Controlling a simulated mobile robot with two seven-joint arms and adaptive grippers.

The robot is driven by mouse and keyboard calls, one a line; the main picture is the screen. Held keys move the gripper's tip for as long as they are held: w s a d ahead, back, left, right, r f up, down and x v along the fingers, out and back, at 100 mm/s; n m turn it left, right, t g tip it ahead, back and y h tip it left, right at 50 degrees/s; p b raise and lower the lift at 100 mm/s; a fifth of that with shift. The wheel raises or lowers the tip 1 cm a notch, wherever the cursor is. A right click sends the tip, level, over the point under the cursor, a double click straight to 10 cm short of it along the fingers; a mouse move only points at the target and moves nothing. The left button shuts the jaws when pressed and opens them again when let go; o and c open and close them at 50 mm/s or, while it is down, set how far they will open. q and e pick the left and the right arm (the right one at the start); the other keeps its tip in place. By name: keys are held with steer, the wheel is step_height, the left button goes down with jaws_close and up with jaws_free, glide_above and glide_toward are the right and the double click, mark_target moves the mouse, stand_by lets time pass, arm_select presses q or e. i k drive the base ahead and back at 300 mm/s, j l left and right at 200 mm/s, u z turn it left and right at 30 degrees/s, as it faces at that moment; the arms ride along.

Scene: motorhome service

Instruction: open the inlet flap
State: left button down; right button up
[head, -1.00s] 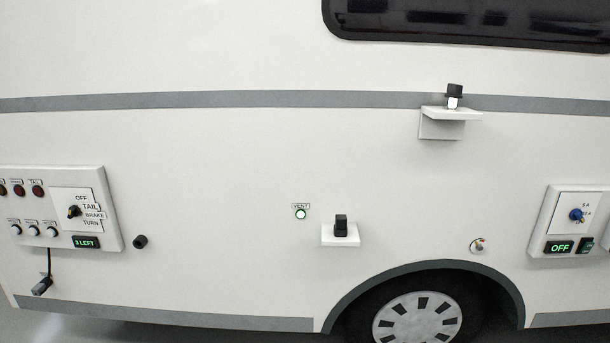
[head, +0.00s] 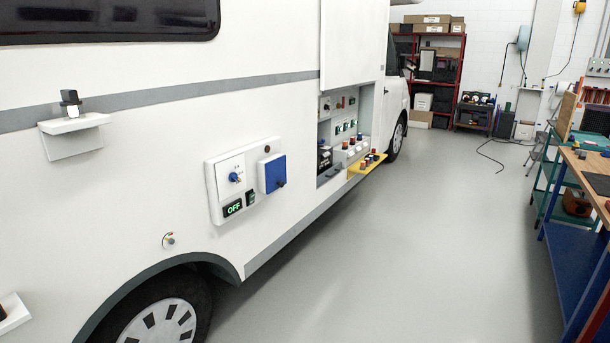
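A blue square flap (head: 272,172), which looks like the inlet flap, sits on the right part of a white panel (head: 216,197) on the motorhome's side. It appears closed, lying flat over whatever is behind it. A small dark piece shows at its lower right edge. Left of the flap on the same panel are a blue knob (head: 235,177), a green "OFF" display (head: 232,207) and a small dark switch (head: 250,198). Neither of my grippers is in view.
An open bay (head: 345,130) with several controls and a yellow ledge (head: 368,163) lies farther along the motorhome. A small shelf (head: 75,123) and wheel (head: 165,315) are at left. A workbench (head: 590,170) stands at right. The grey floor (head: 400,260) between is clear.

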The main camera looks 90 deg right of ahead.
mark_target(276, 177)
steer(key=z, duration=2.6)
steer(key=i+l+u, duration=0.2)
steer(key=i+l, duration=0.75)
steer(key=l, duration=0.1)
